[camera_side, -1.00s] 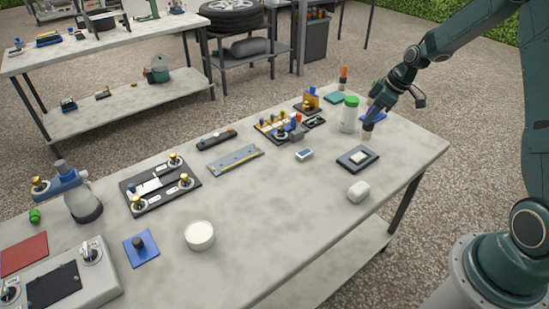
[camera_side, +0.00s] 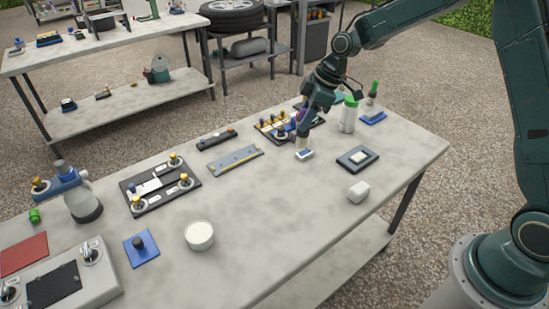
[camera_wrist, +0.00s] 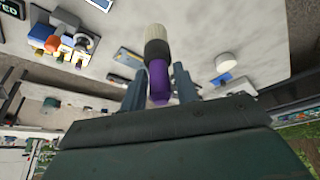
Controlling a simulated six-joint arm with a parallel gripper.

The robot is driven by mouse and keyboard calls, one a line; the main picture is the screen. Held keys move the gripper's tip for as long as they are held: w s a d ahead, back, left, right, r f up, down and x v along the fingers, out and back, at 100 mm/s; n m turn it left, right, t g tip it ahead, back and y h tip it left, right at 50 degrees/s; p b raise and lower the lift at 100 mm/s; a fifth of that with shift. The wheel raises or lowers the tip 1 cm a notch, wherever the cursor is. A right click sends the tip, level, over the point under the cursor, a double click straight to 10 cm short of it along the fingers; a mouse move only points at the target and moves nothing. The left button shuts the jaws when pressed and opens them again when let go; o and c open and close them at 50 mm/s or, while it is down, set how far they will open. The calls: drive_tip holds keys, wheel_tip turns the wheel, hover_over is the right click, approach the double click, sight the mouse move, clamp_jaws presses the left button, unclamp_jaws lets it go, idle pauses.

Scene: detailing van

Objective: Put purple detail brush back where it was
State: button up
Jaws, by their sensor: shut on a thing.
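The purple detail brush shows in the wrist view with its purple handle (camera_wrist: 159,82), black collar and pale bristles. My gripper (camera_wrist: 159,90) is shut on the handle, one finger on each side. In the side view my gripper (camera_side: 304,124) points down and the brush's pale bristles (camera_side: 302,143) hang below it. They appear just above or behind a small white and blue block (camera_side: 305,155); I cannot tell whether they touch. A brush with a green handle (camera_side: 374,87) stands on a blue pad (camera_side: 374,118) at the far right.
A white bottle with a green cap (camera_side: 348,117) stands right of my gripper. A dark square pad with a pale block (camera_side: 358,159) lies nearer.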

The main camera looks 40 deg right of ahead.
drive_tip(key=s+a+r+n+g, duration=0.1)
drive_tip(key=s+a+r+n, duration=0.2)
drive_tip(key=a, duration=0.8)
drive_tip(key=s+a+r+n+g, duration=0.1)
drive_tip(key=s+a+r+n, duration=0.3)
drive_tip(key=a, duration=0.7)
drive_tip(key=s+a+n+g, duration=0.1)
drive_tip(key=s+a, duration=0.5)
drive_tip(key=a, duration=0.5)
wheel_tip(320, 180, down, 15)
drive_tip(key=shift+w+f+y, duration=0.2)
drive_tip(key=shift+w+y, duration=0.1)
drive_tip(key=shift+y, duration=0.1)
drive_tip(key=shift+f, duration=0.1)
drive_tip(key=shift+f, duration=2.05)
drive_tip(key=shift+f, duration=0.15)
drive_tip(key=o, duration=1.1)
drive_tip(key=shift+c, duration=0.2)
